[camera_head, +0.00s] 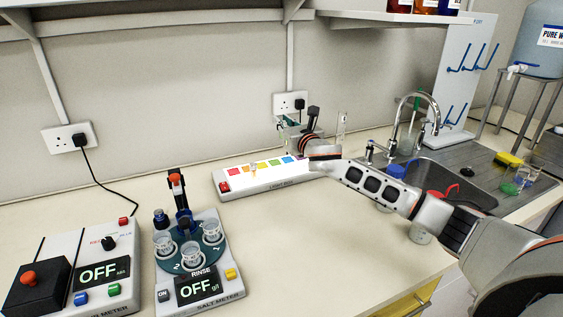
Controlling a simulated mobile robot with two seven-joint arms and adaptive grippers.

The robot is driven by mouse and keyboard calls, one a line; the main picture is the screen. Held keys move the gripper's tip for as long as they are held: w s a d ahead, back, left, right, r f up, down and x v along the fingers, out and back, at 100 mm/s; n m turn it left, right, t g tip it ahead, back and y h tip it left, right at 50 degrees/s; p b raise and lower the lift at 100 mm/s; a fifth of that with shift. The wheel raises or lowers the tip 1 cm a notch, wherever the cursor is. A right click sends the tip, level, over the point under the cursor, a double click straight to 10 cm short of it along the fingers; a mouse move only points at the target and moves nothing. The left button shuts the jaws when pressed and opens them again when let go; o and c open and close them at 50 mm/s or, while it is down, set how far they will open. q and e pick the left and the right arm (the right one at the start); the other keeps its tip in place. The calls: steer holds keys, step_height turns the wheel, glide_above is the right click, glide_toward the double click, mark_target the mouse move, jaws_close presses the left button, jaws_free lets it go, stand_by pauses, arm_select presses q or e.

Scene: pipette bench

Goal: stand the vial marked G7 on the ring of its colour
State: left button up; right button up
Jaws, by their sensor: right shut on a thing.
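My right arm reaches in from the right across the bench. Its gripper (290,122) is at the back, behind the white light box (238,188) and in front of the wall socket. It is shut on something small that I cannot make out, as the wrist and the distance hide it. No G7 marking is legible. The light box carries a row of coloured squares, including red, orange, yellow, green and blue. A small orange-tinted vial (253,169) seems to stand on it near the orange square. I cannot make out distinct rings. My left gripper is not in view.
A salt meter (218,290) with several clear cups and another meter (100,275) stand at front left. A clear glass cylinder (342,124) stands behind my wrist. The sink (440,180) and tap (436,106) are right. The bench between meters and light box is clear.

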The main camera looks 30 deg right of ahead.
steer(key=shift+f+b, duration=1.5)
steer(key=shift+f, duration=4.95)
steer(key=shift+f, duration=0.15)
steer(key=o, duration=0.9)
steer(key=s, duration=0.8)
steer(key=s+p, duration=0.1)
steer(key=s, duration=0.3)
steer(key=shift+a+r, duration=0.2)
steer(key=shift+a, duration=0.2)
